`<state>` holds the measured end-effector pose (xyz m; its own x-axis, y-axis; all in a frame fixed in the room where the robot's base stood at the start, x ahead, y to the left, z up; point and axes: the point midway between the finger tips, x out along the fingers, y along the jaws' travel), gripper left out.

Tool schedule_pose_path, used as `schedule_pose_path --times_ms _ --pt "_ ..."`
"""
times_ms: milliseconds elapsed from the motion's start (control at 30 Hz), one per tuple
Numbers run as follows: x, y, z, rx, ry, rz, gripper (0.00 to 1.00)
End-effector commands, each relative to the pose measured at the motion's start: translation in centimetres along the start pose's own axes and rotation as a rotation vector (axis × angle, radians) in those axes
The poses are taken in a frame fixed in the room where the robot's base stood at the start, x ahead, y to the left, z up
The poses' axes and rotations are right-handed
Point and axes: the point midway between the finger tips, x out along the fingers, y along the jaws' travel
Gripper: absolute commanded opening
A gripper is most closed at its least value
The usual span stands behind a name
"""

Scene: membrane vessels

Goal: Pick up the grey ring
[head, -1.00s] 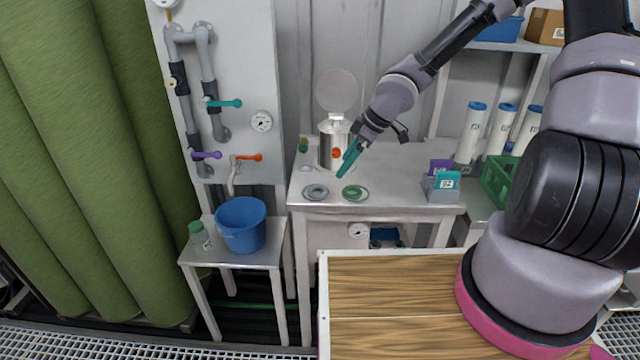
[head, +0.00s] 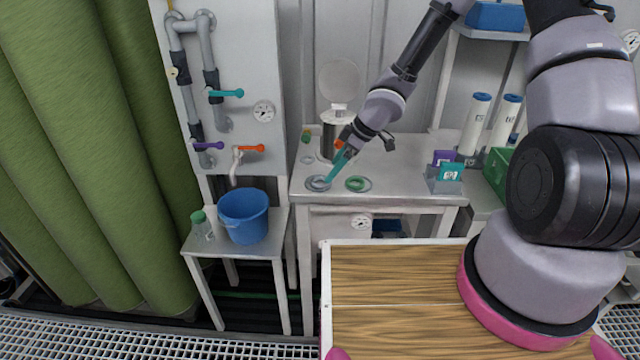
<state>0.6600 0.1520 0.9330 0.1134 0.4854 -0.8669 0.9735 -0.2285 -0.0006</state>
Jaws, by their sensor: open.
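The grey ring (head: 318,183) lies flat at the front left of the white table. My gripper (head: 331,180) has teal fingers and reaches down from the upper right. Its fingertips are at the right side of the grey ring and overlap its edge in the picture. I cannot tell whether they touch it. The gripper is open, with nothing seen between the fingers. A green ring (head: 357,184) lies on the table just right of the grey one.
A metal canister (head: 328,140) with a raised round lid stands behind the rings. A holder with purple and teal boxes (head: 445,178) stands at the right. A blue bucket (head: 244,215) sits on a lower stand at the left. The table front edge is clear.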

Motion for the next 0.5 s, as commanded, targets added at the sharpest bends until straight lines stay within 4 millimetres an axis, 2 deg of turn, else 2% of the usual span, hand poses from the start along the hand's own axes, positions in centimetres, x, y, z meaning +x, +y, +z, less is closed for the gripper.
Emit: schedule_pose_path --times_ms 500 --pt "4.7 -0.5 -0.6 -0.001 -0.001 -0.001 1.0"
